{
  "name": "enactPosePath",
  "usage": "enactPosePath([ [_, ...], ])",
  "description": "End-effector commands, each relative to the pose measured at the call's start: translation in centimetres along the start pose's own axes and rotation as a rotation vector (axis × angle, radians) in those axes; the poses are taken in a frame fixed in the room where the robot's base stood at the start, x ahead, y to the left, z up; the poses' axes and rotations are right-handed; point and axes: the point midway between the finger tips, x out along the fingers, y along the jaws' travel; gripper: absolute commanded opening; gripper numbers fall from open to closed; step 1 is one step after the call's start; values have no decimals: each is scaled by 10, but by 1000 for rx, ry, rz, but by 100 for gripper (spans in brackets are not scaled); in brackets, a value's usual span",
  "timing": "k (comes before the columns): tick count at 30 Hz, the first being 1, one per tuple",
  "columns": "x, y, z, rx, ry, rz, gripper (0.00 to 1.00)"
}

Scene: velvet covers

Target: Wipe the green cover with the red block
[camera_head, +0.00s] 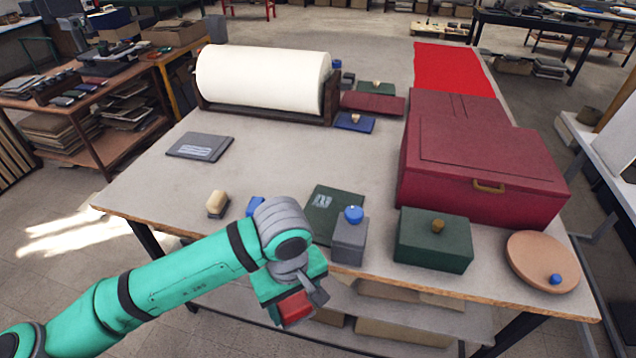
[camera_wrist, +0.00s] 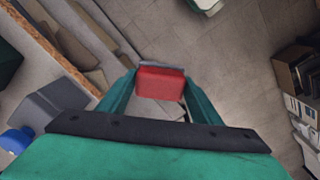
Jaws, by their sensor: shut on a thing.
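My gripper (camera_head: 298,298) is shut on a red block (camera_head: 294,309), out past the table's front edge. In the wrist view the red block (camera_wrist: 160,84) sits between the two green fingers, with floor behind it. A flat green cover (camera_head: 322,204) with a small pale emblem lies on the table near the front edge, beyond my gripper. A grey box with a blue knob (camera_head: 349,240) stands at its right and hides part of it. The block and the cover are apart.
A blue object (camera_head: 255,206) and a cream-topped block (camera_head: 217,203) stand left of the cover. A dark green box (camera_head: 433,247) and a round tan board (camera_head: 541,262) are at right, a large maroon case (camera_head: 480,205) behind. The table's middle-left is mostly clear around a grey book (camera_head: 200,146).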

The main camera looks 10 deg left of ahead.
Motion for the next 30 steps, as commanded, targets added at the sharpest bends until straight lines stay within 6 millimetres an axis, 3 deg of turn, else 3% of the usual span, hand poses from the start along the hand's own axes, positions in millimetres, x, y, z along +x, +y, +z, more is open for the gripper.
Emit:
enactPosePath([
  [8, 60, 26, -8, 105, -8, 7, 37],
  [13, 108, 48, -13, 193, -9, 10, 37],
  [25, 290, 123, -25, 534, -2, 6, 37],
  [27, 317, 134, -26, 591, 3, 4, 37],
  [30, 337, 144, -27, 640, 11, 5, 37],
])
